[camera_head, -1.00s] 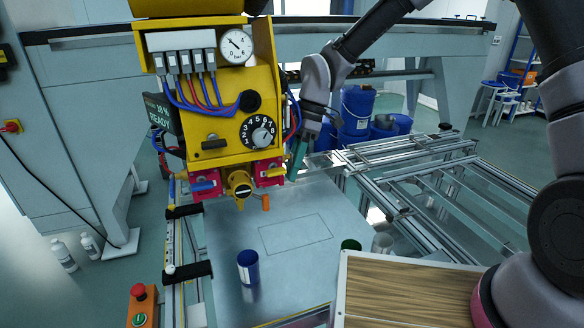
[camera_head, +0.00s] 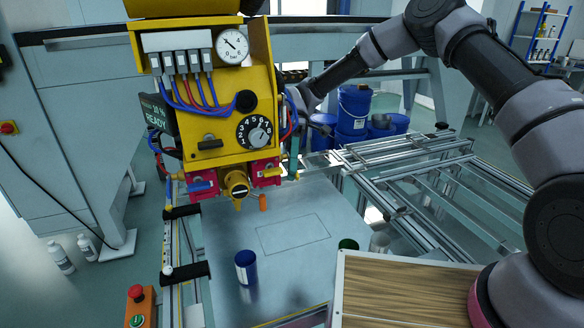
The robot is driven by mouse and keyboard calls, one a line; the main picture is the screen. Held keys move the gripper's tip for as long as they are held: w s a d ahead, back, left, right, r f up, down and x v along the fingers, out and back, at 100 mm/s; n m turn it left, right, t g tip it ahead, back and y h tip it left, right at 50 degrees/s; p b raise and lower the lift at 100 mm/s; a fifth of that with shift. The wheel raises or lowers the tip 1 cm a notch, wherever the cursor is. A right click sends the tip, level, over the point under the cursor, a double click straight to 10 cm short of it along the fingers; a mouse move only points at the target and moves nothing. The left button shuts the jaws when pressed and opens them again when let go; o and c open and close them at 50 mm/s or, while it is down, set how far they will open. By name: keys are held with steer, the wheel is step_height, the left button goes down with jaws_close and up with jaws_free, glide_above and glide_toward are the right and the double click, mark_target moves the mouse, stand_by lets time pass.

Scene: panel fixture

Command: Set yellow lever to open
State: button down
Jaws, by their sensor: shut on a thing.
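The yellow control panel (camera_head: 243,125) hangs above the metal plate. A yellow valve with a dark face (camera_head: 236,184) sits under its middle, with a short yellow stub pointing down; I cannot tell if this is the yellow lever. My gripper (camera_head: 293,166) is at the panel's right edge, with a teal finger pointing down. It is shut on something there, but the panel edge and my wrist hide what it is.
The metal plate (camera_head: 330,225) below is mostly clear, with a blue cup (camera_head: 246,267) near its front. A wood-topped box (camera_head: 400,290) stands at front right. An aluminium frame (camera_head: 425,190) lies to the right. Hoses and cables hang on the panel's sides.

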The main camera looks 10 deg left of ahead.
steer(key=shift+s+d+r+m+g+h, duration=0.1)
steer(key=shift+r+m+g+h, duration=0.15)
steer(key=shift+g, duration=0.4)
steer(key=shift+w+a+r+m+g+h, duration=0.15)
steer(key=shift+m+g, duration=0.15)
steer(key=shift+g, duration=0.4)
steer(key=shift+s+d+r+m+g+h, duration=0.15)
steer(key=shift+m+g+h, duration=0.1)
steer(key=shift+g, duration=0.4)
steer(key=c, duration=0.8)
jaws_free()
steer(key=w+a, duration=0.1)
steer(key=w, duration=0.6)
steer(key=shift+w, duration=0.2)
steer(key=shift+s, duration=0.1)
